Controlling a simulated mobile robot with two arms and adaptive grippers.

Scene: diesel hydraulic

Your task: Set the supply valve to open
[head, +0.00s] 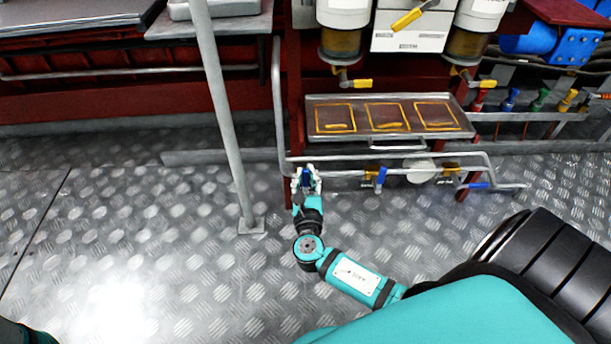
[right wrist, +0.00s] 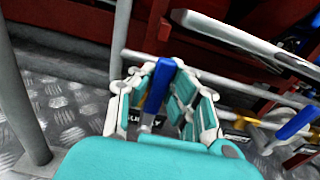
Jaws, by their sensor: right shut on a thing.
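The supply valve's blue lever (head: 306,175) stands upright at the left end of the low pipe under the tray. In the right wrist view the blue lever (right wrist: 158,86) rises between the fingers, with a partly hidden label that seems to read "SUPPLY" (right wrist: 142,122) behind it. My right gripper (head: 306,182) is shut on this lever, with fingers on both sides of it; it fills the middle of the right wrist view (right wrist: 165,95). The lever's pivot is hidden by the gripper. My left gripper is not in view.
A metal drip tray (head: 390,143) juts out above. A grey post (head: 228,120) stands left of my right arm. The checker-plate floor (head: 130,230) is clear.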

